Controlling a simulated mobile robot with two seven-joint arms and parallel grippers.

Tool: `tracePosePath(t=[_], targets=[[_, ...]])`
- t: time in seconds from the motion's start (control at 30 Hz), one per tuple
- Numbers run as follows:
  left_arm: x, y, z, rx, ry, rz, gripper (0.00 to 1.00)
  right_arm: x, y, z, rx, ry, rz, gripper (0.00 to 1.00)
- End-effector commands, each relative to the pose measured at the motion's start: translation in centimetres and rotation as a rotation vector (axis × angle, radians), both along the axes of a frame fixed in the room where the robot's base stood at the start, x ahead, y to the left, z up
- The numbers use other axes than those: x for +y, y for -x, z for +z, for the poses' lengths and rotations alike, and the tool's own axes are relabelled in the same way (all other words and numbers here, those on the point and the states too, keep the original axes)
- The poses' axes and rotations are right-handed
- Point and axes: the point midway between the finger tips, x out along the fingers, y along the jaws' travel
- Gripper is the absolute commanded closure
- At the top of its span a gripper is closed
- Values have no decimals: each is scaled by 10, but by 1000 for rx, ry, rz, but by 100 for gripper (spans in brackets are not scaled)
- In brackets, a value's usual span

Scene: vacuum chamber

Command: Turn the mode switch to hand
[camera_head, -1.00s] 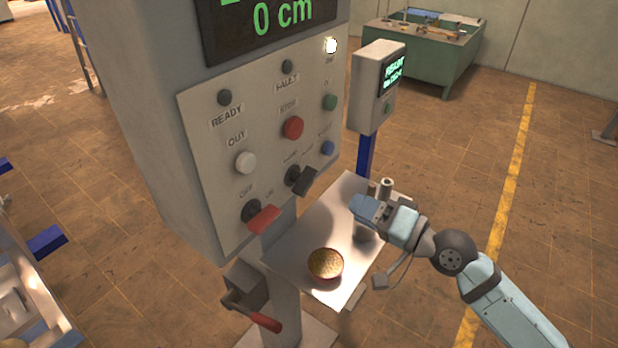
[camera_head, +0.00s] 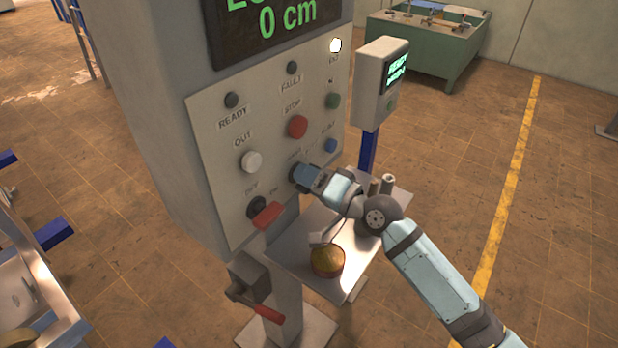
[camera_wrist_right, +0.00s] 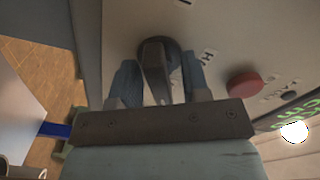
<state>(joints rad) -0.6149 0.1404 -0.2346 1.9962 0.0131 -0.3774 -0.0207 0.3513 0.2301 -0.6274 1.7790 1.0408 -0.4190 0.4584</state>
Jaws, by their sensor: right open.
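The mode switch is a black rotary knob on the light control panel (camera_head: 218,140). In the right wrist view the mode switch (camera_wrist_right: 155,62) shows its grip bar between the two fingers of my right gripper (camera_wrist_right: 161,80). The fingers are apart, one on each side of the bar; I cannot tell whether they touch it. In the head view my right gripper (camera_head: 305,176) is at the panel and hides most of the switch and part of its labels. My left gripper is not in view.
A red-handled OFF/ON switch (camera_head: 266,215) sits just lower left of my right gripper. The red STOP button (camera_head: 297,127), white OUT button (camera_head: 251,161) and blue button (camera_head: 331,146) are close by. A small tray (camera_head: 288,255) with a round bowl (camera_head: 328,260) is below.

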Motion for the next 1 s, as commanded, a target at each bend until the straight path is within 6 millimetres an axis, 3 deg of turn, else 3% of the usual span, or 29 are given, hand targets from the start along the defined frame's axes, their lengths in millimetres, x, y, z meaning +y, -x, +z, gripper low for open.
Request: tracePosePath(t=[0.07,0.1,0.27,0.67,1.0], targets=[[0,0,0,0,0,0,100,0,0,0,0,0,0,57],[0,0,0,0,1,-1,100,0,0,0,0,0,0,62],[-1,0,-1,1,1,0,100,0,0,0,0,0,0,96],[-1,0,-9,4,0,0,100,-1,0,-2,-55,40,1,96],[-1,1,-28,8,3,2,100,-1,0,-3,-266,194,1,96]])
